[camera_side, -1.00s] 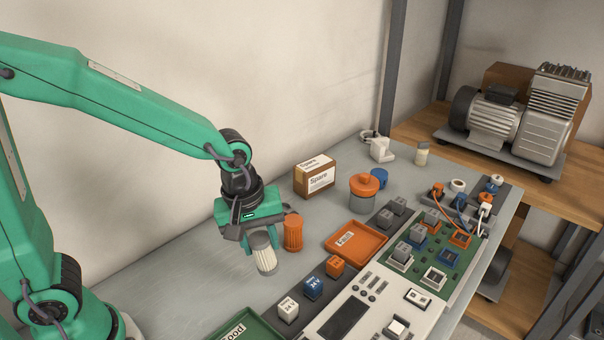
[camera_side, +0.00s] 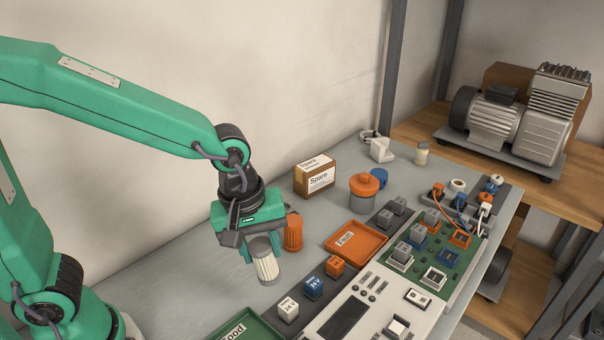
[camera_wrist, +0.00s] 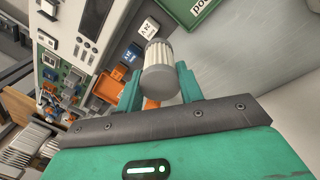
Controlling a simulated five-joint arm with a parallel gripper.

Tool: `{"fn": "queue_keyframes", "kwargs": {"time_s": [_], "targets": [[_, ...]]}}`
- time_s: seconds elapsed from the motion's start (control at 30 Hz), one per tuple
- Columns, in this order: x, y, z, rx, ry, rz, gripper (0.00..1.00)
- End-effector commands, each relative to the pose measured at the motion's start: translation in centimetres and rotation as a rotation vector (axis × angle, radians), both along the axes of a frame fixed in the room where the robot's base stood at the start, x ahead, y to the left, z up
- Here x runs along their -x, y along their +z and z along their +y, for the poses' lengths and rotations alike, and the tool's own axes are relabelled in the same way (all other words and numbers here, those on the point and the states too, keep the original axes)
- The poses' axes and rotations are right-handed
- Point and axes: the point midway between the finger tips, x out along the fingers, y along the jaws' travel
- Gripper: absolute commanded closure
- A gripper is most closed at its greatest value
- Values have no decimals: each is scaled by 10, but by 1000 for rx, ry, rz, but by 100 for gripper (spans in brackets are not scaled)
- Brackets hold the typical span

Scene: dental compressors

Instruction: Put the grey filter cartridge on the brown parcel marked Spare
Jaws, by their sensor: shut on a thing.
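The grey filter cartridge (camera_side: 266,262) has a pleated pale body and a grey cap. My gripper (camera_side: 262,246) is shut on it near the cap, and the cartridge hangs slightly tilted, apparently above the table. In the wrist view the cartridge (camera_wrist: 160,68) sits between the two green fingers (camera_wrist: 160,88). The brown parcel marked Spare (camera_side: 315,178) stands on the table at the back, beyond my gripper and to its right in the side view. Its top shows a white label and looks bare.
An orange cartridge (camera_side: 293,232) stands just right of my gripper. An orange-lidded jar (camera_side: 363,193) is right of the parcel. An orange Fault tray (camera_side: 381,241), a green tray (camera_side: 268,328) and several small blocks lie nearer the front. The table left of the parcel is clear.

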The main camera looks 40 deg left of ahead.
Motion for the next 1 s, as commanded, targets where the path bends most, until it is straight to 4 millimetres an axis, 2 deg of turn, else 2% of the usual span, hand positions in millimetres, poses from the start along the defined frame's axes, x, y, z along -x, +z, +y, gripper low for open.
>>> {"fn": "queue_keyframes", "kwargs": {"time_s": [0.17,0.37,0.57,1.0], "targets": [[-2,1,0,0,-3,0,88],[-16,7,-1,-7,-29,1,88],[-46,19,-3,-22,-91,-1,88],[-133,52,3,-64,-283,1,88]]}}
